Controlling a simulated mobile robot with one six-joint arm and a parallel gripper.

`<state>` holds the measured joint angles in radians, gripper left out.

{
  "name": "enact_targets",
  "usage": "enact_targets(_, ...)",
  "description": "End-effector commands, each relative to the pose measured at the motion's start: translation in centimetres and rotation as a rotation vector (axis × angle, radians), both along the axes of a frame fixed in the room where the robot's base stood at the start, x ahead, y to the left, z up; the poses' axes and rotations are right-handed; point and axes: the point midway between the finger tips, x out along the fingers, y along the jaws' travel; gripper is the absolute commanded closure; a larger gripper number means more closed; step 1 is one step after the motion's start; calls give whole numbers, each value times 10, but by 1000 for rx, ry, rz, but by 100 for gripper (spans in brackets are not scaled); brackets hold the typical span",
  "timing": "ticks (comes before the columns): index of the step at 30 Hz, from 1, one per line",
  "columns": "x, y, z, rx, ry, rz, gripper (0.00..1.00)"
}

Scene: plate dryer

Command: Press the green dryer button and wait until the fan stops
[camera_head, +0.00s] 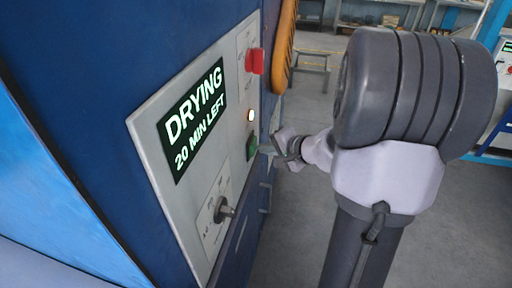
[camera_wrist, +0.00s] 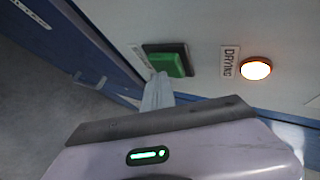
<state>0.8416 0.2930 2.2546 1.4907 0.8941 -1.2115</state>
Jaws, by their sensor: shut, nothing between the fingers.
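The green dryer button (camera_head: 252,146) sits low on the right side of the grey control panel (camera_head: 150,118). In the wrist view the green button (camera_wrist: 167,62) is in its dark square frame. My gripper (camera_head: 266,149) is shut and empty, its tip right at the button; the wrist view shows the gripper tip (camera_wrist: 158,82) at the button's lower edge. I cannot tell for sure whether it touches. A display (camera_head: 194,118) reads "DRYING 20 MIN LEFT". The lamp (camera_head: 251,115) above the button glows; in the wrist view the lit lamp (camera_wrist: 256,69) is beside a "DRYING" label. No fan is in view.
A red button (camera_head: 255,61) is above the lamp. A black rotary knob (camera_head: 224,211) sticks out lower on the panel. A yellow-orange curved part (camera_head: 285,45) is beyond the panel's right edge. Grey floor (camera_head: 300,215) is open to the right of the cabinet.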

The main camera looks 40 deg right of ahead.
Motion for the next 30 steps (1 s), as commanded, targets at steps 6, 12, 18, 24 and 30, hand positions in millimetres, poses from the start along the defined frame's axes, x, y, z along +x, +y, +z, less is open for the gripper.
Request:
enact_targets(6,-10,-8,-1,-1,1,-1,100)
enact_targets(12,-11,-9,0,0,0,0,100)
enact_targets(18,-16,-14,-1,-1,1,-2,100)
enact_targets(24,-32,-28,-1,-2,0,-3,100)
enact_targets(30,-46,-40,-1,-2,-1,-3,100)
